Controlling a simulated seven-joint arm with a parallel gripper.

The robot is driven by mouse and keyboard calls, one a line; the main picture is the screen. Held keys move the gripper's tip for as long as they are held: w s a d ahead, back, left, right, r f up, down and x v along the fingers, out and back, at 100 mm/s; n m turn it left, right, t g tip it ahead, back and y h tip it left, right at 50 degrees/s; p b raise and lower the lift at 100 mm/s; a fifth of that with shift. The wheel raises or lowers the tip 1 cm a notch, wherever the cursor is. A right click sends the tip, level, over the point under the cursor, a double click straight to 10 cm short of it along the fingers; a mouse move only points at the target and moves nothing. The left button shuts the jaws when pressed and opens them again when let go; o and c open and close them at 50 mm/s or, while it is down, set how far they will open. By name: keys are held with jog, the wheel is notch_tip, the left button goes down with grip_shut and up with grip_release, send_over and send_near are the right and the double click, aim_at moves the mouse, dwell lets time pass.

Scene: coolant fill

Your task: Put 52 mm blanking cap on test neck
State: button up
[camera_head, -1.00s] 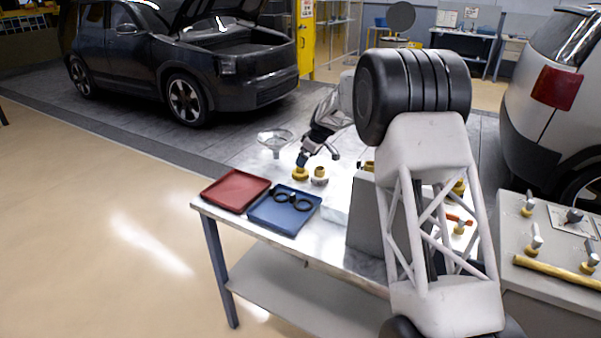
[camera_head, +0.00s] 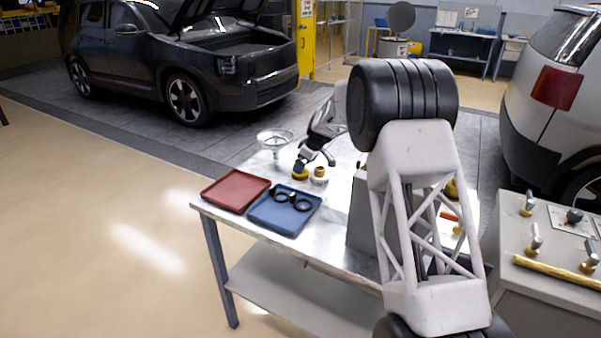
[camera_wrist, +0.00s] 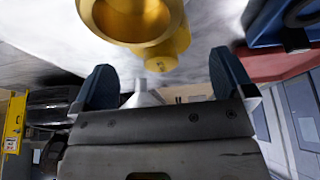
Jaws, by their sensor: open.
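Two gold fittings stand close together on the metal table. The left gold fitting (camera_head: 300,175) is low and wide, under one fingertip. The right gold fitting (camera_head: 319,172) is narrower, on a pale base. I cannot tell which is the 52 mm blanking cap or the test neck. My gripper (camera_head: 315,163) is just above them, tilted, with its fingers apart. In the wrist view, my gripper (camera_wrist: 164,82) has two blue finger pads with nothing between them. A hollow gold ring (camera_wrist: 130,35) and a gold part with a small unreadable mark (camera_wrist: 178,60) lie beyond the fingertips.
A red tray (camera_head: 235,205) and a blue tray (camera_head: 268,220) holding black rings (camera_head: 293,200) lie at the table's left front. A grey panel with valves (camera_head: 550,226) is at right.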

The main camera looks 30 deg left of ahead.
jog(key=shift+x, duration=2.2)
jog(key=shift+c, duration=0.3)
jog(key=c, duration=0.8)
jog(key=shift+r, duration=0.15)
jog(key=shift+r, duration=4.9)
jog(key=shift+d, duration=0.15)
jog(key=w+d+r+m, duration=0.2)
jog(key=d, duration=0.6)
jog(key=w+d+r+m+t, duration=0.1)
jog(key=w+d+r+m, duration=0.1)
jog(key=d, duration=0.7)
jog(key=w+d+r+m+t, duration=0.1)
jog(key=w+d+r+m, duration=0.1)
jog(key=d, duration=0.6)
jog(key=shift+w+d+r+h, duration=0.3)
jog(key=shift+w+d+r, duration=0.05)
jog(key=shift+w+r, duration=0.1)
